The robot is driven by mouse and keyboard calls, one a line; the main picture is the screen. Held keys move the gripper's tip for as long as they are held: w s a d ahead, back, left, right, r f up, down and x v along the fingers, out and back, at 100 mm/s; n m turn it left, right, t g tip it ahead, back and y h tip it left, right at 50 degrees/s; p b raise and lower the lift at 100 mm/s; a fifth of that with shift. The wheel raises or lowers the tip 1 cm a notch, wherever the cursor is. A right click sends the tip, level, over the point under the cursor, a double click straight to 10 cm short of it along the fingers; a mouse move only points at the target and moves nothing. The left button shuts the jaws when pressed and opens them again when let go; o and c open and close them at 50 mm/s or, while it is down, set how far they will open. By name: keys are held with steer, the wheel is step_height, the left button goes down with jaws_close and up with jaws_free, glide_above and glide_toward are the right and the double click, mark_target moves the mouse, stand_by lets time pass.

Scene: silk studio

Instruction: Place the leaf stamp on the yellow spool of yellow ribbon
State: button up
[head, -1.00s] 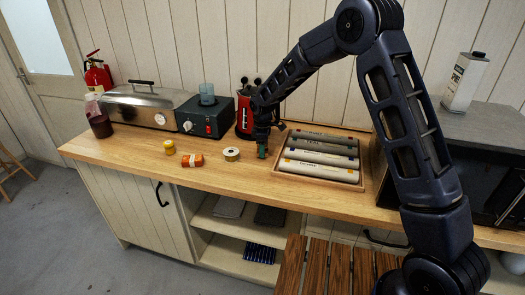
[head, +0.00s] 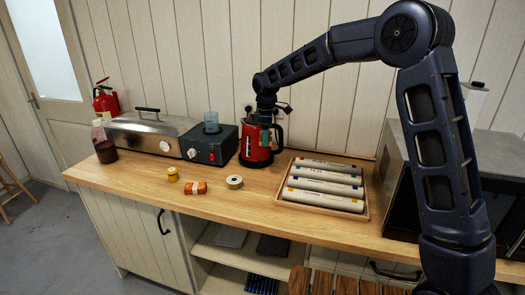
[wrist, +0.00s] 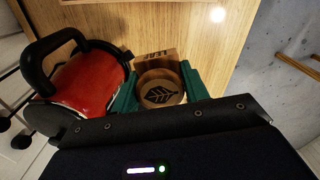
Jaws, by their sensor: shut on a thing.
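My gripper (head: 265,136) is raised above the counter, in front of the red kettle in the head view. In the wrist view its green fingers are shut on the leaf stamp (wrist: 160,92), a wooden piece with a dark leaf on its round top and a lettered block part beside it. The stamp is too small to make out in the head view. The yellow spool (head: 172,174) stands on the counter to the left of my gripper, well apart from it. It does not show in the wrist view.
An orange-and-white item (head: 195,188) and a pale spool (head: 234,182) stand right of the yellow spool. The red kettle (head: 255,150) is close to my gripper. A wooden tray (head: 322,208) of rolls lies to the right. The counter front is clear at left.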

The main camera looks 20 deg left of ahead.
mark_target(234, 180)
steer(key=s+a+r+m, duration=0.35)
steer(key=s+a, duration=0.25)
steer(key=a, duration=0.6)
steer(key=shift+n, duration=0.45)
step_height(234, 180, down, 19)
steer(key=shift+f, duration=0.1)
steer(key=o, duration=1)
steer(key=shift+f, duration=0.1)
step_height(234, 180, up, 12)
